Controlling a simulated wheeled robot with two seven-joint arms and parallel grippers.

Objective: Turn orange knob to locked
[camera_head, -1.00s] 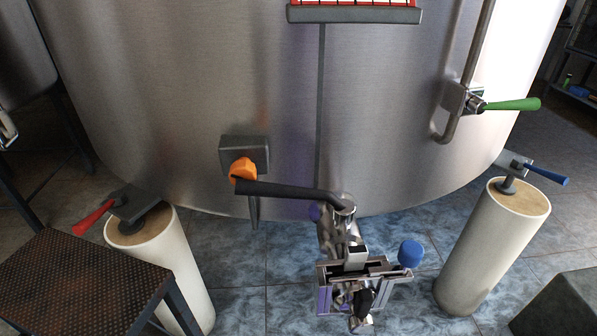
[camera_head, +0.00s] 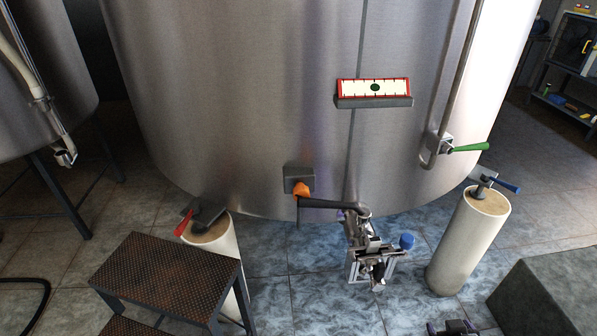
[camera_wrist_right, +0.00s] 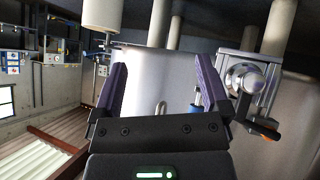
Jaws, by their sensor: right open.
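The orange knob (camera_head: 302,189) sits on a dark grey box on the front of the steel tank (camera_head: 250,100), low down, just above a black handle that reaches right to the outlet valve (camera_head: 368,250). My right gripper (camera_head: 452,327) shows at the bottom edge, in front of the tank and well apart from the knob. The right wrist view shows its purple fingers (camera_wrist_right: 160,65) wide apart with nothing held between them. At the right of that view is a metal fitting (camera_wrist_right: 240,78) with a small orange-red piece below it. My left gripper is not in view.
A brown step stool (camera_head: 165,275) stands at front left. Two pale round posts, with a red handle (camera_head: 184,223) and a blue handle (camera_head: 500,184), flank the valve. A grey block (camera_head: 545,300) is at lower right. Tiled floor lies open before the valve.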

